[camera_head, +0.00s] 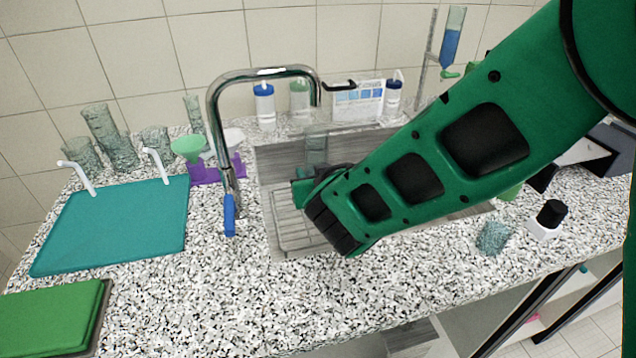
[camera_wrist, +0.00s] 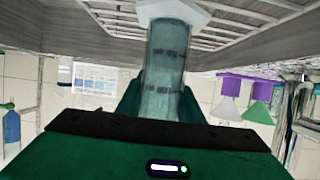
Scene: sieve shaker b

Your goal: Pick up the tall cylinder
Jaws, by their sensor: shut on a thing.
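The tall cylinder is a clear, bluish glass tube with dark markings and a pale hexagonal base. In the head view its upper part (camera_head: 316,143) rises upright from behind my gripper (camera_head: 308,188), above the sink (camera_head: 285,160). My green arm hides its lower part there. In the wrist view, which is upside down, the cylinder (camera_wrist: 164,72) stands between my two green fingers (camera_wrist: 160,100), which are shut on it. Its base (camera_wrist: 176,12) shows against the sink's wire rack (camera_wrist: 215,25). I cannot tell whether the base touches the rack.
A chrome faucet (camera_head: 212,110) arches close to the left of my gripper. Funnels in a purple holder (camera_head: 205,174), glass beakers (camera_head: 105,135) and a teal mat (camera_head: 120,225) lie left. A small beaker (camera_head: 493,237) and black-capped bottle (camera_head: 547,222) stand right.

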